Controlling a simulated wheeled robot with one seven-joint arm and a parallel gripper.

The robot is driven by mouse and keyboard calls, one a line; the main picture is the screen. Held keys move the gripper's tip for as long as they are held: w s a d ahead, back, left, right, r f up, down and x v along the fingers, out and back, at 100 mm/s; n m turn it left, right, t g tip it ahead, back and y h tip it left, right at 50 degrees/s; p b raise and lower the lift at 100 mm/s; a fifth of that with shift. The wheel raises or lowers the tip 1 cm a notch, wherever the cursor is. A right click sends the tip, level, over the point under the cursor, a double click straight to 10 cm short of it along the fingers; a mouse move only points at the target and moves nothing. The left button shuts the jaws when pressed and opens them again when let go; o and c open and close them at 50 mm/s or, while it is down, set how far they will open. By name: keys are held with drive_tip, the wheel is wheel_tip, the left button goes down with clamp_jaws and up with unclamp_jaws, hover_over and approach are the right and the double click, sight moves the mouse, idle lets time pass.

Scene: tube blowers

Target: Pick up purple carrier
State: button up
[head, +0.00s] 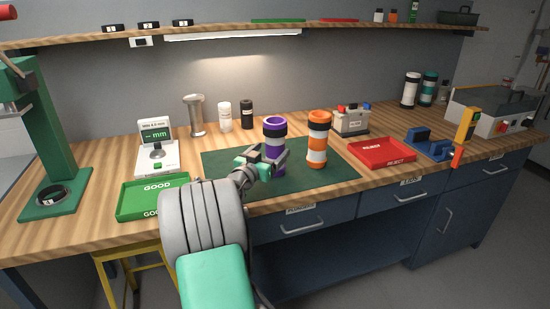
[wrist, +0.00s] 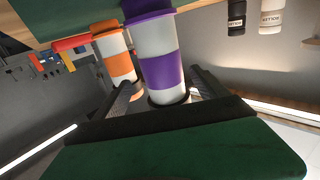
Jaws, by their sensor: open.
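My gripper (head: 262,163) is open around the carrier's lower part in the head view. In the wrist view my gripper (wrist: 165,92) has one dark finger on each side of the carrier. I cannot tell whether either finger touches it. The gripper hides part of the carrier's lower body in the head view.
An orange carrier (head: 318,138) stands close to the right on the mat and also shows in the wrist view (wrist: 115,58). A green GOOD tray (head: 152,211) lies left, a red REJECT tray (head: 382,165) right. A gauge (head: 157,152) stands behind. The mat's left part is clear.

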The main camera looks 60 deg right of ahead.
sight(271, 149)
drive_tip(key=d, duration=0.5)
drive_tip(key=shift+w+f+p, duration=0.15)
drive_tip(key=shift+w+p, duration=0.05)
drive_tip(key=shift+p, duration=0.2)
drive_tip(key=shift+c, duration=0.4)
drive_tip(key=c, duration=1.5)
